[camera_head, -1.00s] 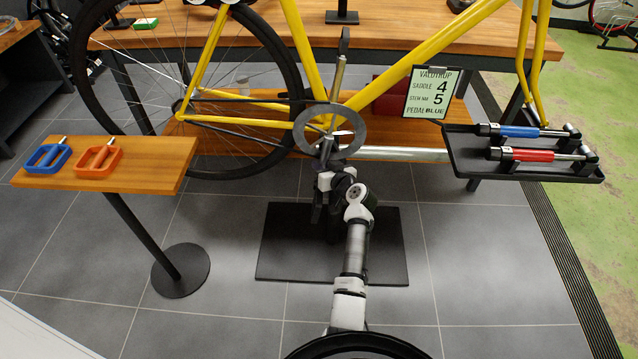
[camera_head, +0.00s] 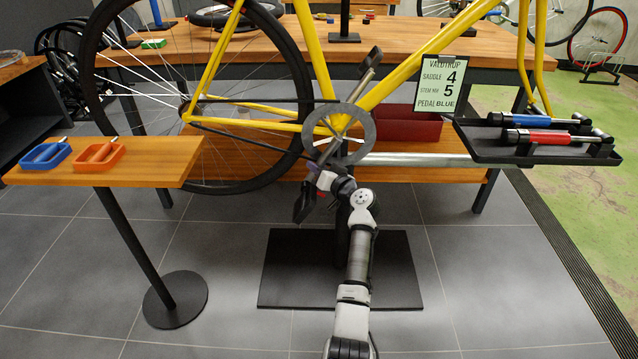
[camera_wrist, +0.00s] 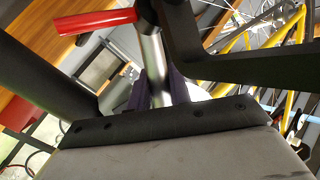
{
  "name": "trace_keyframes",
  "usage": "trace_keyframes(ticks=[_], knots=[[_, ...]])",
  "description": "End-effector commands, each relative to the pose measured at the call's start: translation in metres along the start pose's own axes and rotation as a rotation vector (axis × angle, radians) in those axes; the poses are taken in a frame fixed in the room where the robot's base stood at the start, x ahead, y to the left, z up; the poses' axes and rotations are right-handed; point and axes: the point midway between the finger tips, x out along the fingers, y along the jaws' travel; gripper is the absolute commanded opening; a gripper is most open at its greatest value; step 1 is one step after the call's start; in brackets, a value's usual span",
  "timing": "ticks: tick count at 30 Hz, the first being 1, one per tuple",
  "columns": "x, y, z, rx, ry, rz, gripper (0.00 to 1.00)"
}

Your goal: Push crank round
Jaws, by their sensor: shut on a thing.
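The yellow bike (camera_head: 322,70) stands over the floor with its dark round chainring (camera_head: 368,135) facing me. One crank arm (camera_head: 365,82) slants up and right from the chainring, with a dark pedal (camera_head: 374,57) at its end. The opposite end points down and left, with a dark pedal-like piece (camera_head: 303,206) there. My gripper (camera_head: 318,178) is at this lower side, just below the chainring. In the wrist view, my gripper (camera_wrist: 155,92) has purple pads closed around a silver bar (camera_wrist: 152,60), seemingly the crank arm. The exact contact is partly hidden.
A black stand base (camera_head: 280,285) lies below. A small wooden side table (camera_head: 150,155) with blue (camera_head: 45,156) and orange (camera_head: 98,153) pedals stands left. A black tray (camera_head: 480,152) with blue and red tools is right. A workbench (camera_head: 200,55) stands behind.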

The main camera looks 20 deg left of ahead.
Motion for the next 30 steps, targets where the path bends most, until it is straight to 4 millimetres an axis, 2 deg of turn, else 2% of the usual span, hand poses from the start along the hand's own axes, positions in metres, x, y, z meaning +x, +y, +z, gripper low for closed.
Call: trace_keyframes(ticks=[1,30], knots=[[0.003,-0.001,0.005,0.019,0.008,-0.014,0.00],[0.022,-0.045,-0.018,0.409,0.236,-0.187,0.00]])
